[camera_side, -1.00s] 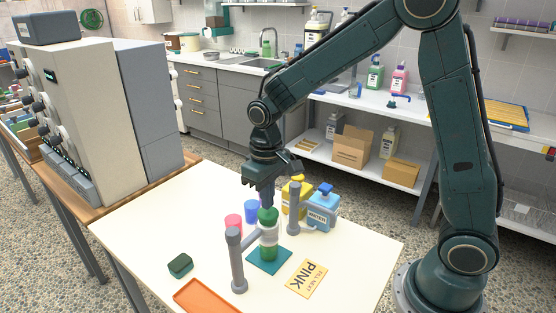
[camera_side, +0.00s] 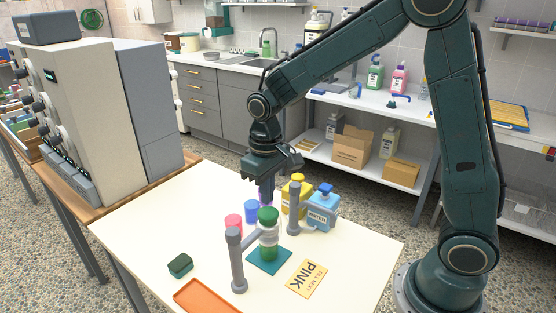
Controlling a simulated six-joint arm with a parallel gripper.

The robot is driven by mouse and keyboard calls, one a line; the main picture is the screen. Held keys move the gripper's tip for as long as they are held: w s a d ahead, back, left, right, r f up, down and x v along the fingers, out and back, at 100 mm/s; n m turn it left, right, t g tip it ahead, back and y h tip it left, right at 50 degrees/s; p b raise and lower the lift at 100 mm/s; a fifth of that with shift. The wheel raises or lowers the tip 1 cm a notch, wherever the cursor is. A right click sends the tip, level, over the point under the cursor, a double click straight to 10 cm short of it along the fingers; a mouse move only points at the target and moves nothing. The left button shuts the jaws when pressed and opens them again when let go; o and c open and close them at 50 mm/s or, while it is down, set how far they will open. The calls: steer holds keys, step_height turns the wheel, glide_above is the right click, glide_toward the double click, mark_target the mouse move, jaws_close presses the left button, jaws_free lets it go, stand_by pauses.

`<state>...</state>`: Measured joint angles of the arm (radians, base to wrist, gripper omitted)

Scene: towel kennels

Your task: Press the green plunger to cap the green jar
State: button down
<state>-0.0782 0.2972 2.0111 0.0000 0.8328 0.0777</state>
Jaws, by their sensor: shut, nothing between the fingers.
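The green jar (camera_side: 268,243) stands upright on a teal square (camera_side: 284,262) on the cream table. The rounded dark green plunger top (camera_side: 268,215) sits above it, between two grey posts (camera_side: 237,262) (camera_side: 294,210). A grey arm from the near post reaches toward the jar's upper part. A pale band shows between the green top and the jar's green lower part. My gripper (camera_side: 266,196) points down, shut and empty, just above or behind the green top in the picture. It looks apart from the top, but the depth of the gap is hard to tell.
Yellow (camera_side: 300,186) and blue (camera_side: 322,210) bottles stand behind right. The table's left side is clear.

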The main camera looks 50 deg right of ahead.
step_height(320, 180, up, 5)
steer(key=shift+f, duration=0.1)
stand_by(0.5)
steer(key=shift+s, duration=0.1)
steer(key=s+d+r+t, duration=0.1)
steer(key=s+r, duration=0.3)
steer(key=s, duration=0.6)
steer(key=s+d+r+t, duration=0.2)
steer(key=s+r+t, duration=0.2)
steer(key=s, duration=0.6)
steer(key=shift+s+r+t, duration=0.15)
steer(key=shift+s+t, duration=0.1)
steer(key=shift+t, duration=0.05)
stand_by(1.2)
